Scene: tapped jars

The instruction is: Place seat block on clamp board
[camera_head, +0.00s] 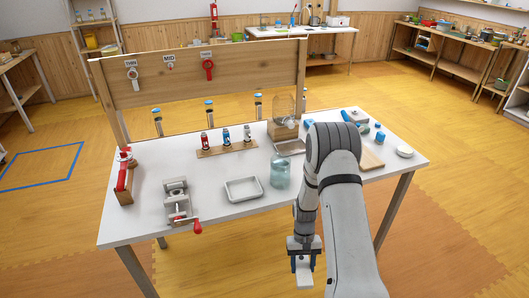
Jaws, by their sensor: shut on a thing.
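My gripper (303,260) hangs at the lower middle, in front of the table's near edge and over the floor. It is shut on a small pale block (302,280), which I take to be the seat block; the fingers partly hide it. A grey metal clamp with a red handle (179,204) stands at the front left of the white table, well left of my gripper; it may be the clamp board, but I cannot tell for certain. The block and the clamp are far apart.
The white table (225,211) holds a metal tray (243,189), a glass jar (280,172), a wooden rack of small bottles (226,148) and a tapped jar (284,108). A red-handled tool (124,178) stands at left. A tall wooden panel (240,72) rises behind.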

